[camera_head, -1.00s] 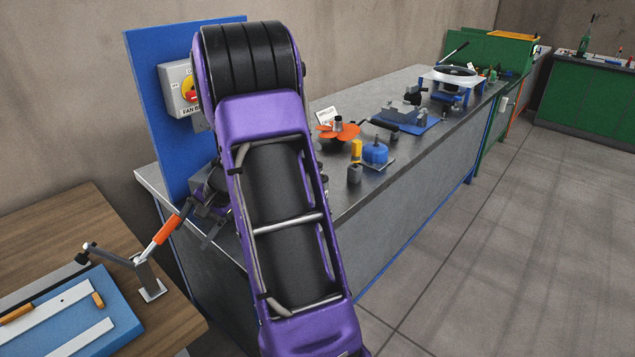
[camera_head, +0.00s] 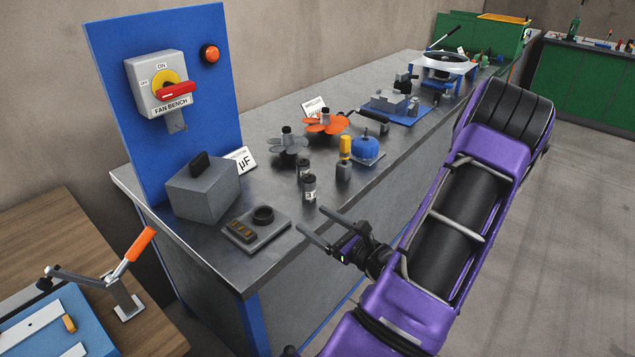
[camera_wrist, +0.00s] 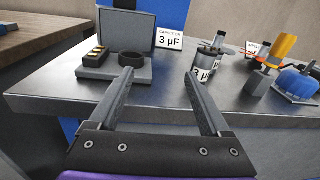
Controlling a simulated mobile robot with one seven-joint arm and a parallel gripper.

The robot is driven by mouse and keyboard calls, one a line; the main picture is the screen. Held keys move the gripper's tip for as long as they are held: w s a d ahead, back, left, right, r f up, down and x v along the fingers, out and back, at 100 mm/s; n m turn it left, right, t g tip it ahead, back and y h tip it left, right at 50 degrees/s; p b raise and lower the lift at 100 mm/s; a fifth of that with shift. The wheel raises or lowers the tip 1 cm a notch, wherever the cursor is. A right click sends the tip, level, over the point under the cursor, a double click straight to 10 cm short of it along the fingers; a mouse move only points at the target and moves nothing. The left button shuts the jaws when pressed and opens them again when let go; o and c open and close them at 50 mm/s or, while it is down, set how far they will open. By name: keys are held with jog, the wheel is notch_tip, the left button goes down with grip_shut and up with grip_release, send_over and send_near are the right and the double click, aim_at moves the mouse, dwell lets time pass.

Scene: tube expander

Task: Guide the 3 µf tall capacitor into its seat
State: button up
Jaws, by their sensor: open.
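Two small dark cylinders with pale labels stand on the metal bench in the head view, a nearer one (camera_head: 309,188) and a farther one (camera_head: 303,169). In the wrist view a labelled cylinder (camera_wrist: 206,70) shows "3 µ"; I cannot tell which one is the tall capacitor. A black ring seat (camera_head: 263,215) sits on a small grey plate beside a terminal block; the ring also shows in the wrist view (camera_wrist: 133,66). My gripper (camera_head: 316,221) is open and empty at the bench's front edge, right of the plate and nearer than the cylinders.
A grey box (camera_head: 203,190) and a blue switch panel (camera_head: 110,75) stand left of the plate. A "µF" card (camera_head: 241,160) stands behind.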

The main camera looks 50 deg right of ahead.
jog(key=s+d+m+h, duration=0.3)
jog(key=s+d+h, duration=0.1)
jog(key=d, duration=0.1)
send_near(312, 189)
jog(key=shift+m, duration=0.3)
jog(key=x, duration=0.6)
jog(key=shift+w+r, duration=0.2)
jog(key=shift+f+b+x, duration=0.15)
jog(key=shift+b+x, duration=0.05)
jog(key=shift+x, duration=1.35)
jog(key=shift+f+b+x, duration=0.1)
jog(key=shift+b+x, duration=0.1)
jog(key=shift+x, duration=1.3)
jog(key=shift+d, duration=0.15)
grip_shut()
